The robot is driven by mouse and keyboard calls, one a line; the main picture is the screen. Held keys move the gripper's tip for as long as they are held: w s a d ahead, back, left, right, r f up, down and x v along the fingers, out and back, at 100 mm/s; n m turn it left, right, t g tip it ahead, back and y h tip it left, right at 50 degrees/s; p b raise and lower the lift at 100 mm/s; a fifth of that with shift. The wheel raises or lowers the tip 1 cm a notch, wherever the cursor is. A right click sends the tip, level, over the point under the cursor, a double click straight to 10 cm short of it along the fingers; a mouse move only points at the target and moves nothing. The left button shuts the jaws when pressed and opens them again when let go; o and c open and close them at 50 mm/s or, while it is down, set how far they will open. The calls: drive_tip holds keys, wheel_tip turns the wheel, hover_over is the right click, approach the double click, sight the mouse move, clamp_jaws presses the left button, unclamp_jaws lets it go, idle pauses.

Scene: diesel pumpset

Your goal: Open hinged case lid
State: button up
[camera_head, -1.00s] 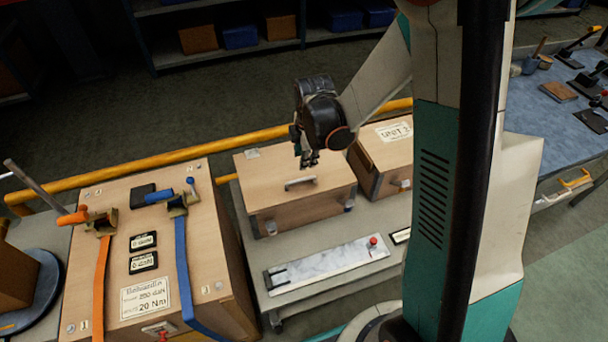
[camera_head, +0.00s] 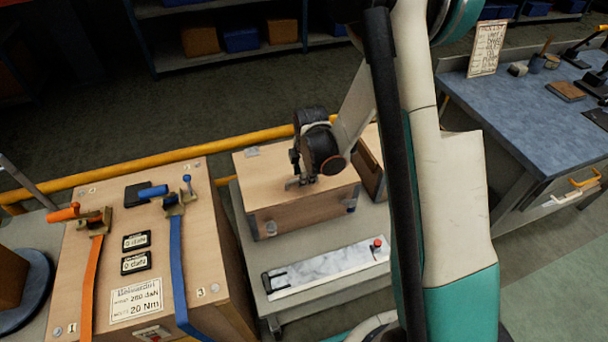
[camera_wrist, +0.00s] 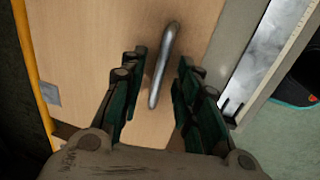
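The hinged case (camera_head: 305,209) is a light wooden box on a grey bench, and its lid (camera_head: 262,170) lies flat and closed. Small metal latches show on its front side. A metal bar handle (camera_wrist: 163,65) stands on the lid; in the wrist view it runs up between my fingers. My gripper (camera_head: 300,184) is over the lid at the handle, pointing down. In the wrist view my gripper (camera_wrist: 160,90) has its dark green fingers apart, one on each side of the handle, with a gap on both sides. In the head view my gripper mostly hides the handle.
A second wooden case (camera_head: 368,165) stands close on the right, partly behind my arm. A marble-look plate with a red knob (camera_head: 325,267) lies in front. A strapped wooden box (camera_head: 205,240) stands left. A yellow rail (camera_head: 230,140) runs behind.

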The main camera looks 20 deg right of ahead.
clamp_jaws()
